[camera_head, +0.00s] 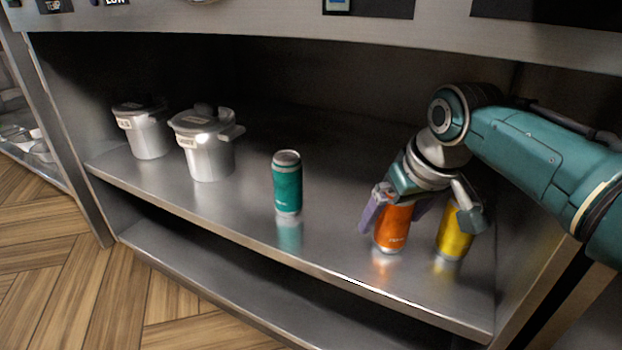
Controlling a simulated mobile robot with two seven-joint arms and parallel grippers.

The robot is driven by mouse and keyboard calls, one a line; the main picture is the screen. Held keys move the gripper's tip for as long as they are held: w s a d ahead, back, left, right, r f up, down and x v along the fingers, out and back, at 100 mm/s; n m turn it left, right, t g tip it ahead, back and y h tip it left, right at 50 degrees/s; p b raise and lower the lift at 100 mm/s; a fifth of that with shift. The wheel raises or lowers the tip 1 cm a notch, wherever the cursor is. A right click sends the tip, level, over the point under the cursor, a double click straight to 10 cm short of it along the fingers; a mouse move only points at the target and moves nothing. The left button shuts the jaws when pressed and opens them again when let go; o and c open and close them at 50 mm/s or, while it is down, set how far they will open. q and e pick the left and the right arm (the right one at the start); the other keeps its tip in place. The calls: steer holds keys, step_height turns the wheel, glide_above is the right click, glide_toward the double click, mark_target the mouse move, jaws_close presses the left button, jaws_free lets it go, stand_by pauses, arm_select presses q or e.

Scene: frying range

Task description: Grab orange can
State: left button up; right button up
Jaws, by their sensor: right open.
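The orange can (393,229) stands upright on the metal shelf, right of the middle. My right gripper (400,215) comes in from the right and is above and around the can, with its fingers open. One purple-grey finger shows at the can's left side and another part shows behind its right side. The can's top is hidden by the gripper. Whether the fingers touch the can cannot be told. My left gripper is not in view.
A yellow can (454,240) stands close to the right of the orange can, partly behind a gripper part. A teal can (287,184) stands to the left. Two silver pots (205,150) (146,132) are further left. The shelf's front edge (330,277) is close; an upper panel (270,20) overhangs.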

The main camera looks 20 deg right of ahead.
steer(key=shift+s+f, duration=0.1)
steer(key=shift+f, duration=0.1)
steer(key=shift+c, duration=0.2)
jaws_close()
stand_by(0.5)
